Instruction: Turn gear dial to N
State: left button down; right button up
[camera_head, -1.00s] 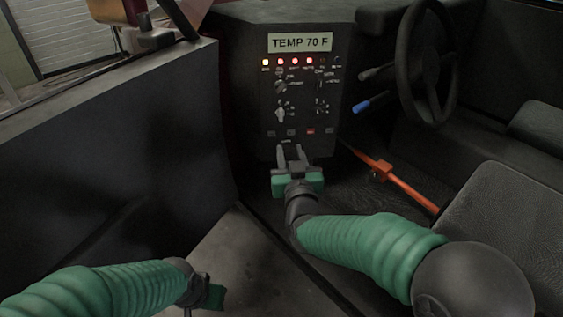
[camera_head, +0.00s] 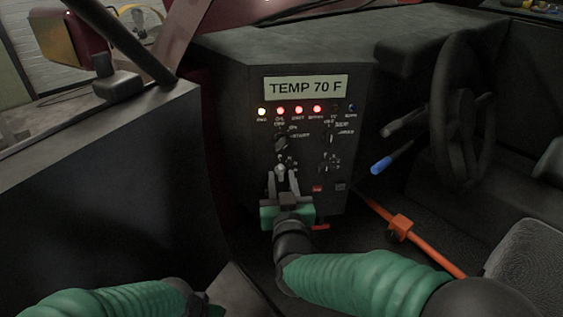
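The dark control panel (camera_head: 250,140) carries several small dials. One is at upper left (camera_head: 281,143), one at upper right (camera_head: 330,137), one at lower left (camera_head: 280,170) and one at lower right (camera_head: 328,167). Their labels are too small to tell which is the gear dial. My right gripper (camera_head: 282,176) points up at the panel, its two fingers apart on either side of the lower-left dial's lower part. I cannot tell whether they touch it. My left gripper (camera_head: 208,306) is low at the bottom edge, mostly cut off.
A "TEMP 70 F" sign (camera_head: 306,88) tops the panel above a row of lights. A steering wheel (camera_head: 458,110), a blue-tipped lever (camera_head: 385,165) and an orange lever (camera_head: 412,236) stand to the right. A dark side wall (camera_head: 110,185) is at left.

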jog(key=shift+w+a+r, duration=0.1)
jog(key=shift+w+a, duration=0.05)
jog(key=shift+w, duration=0.25)
jog(key=shift+c, duration=0.6)
grip_shut()
pick_arm(q)
jog(key=shift+w, duration=0.5)
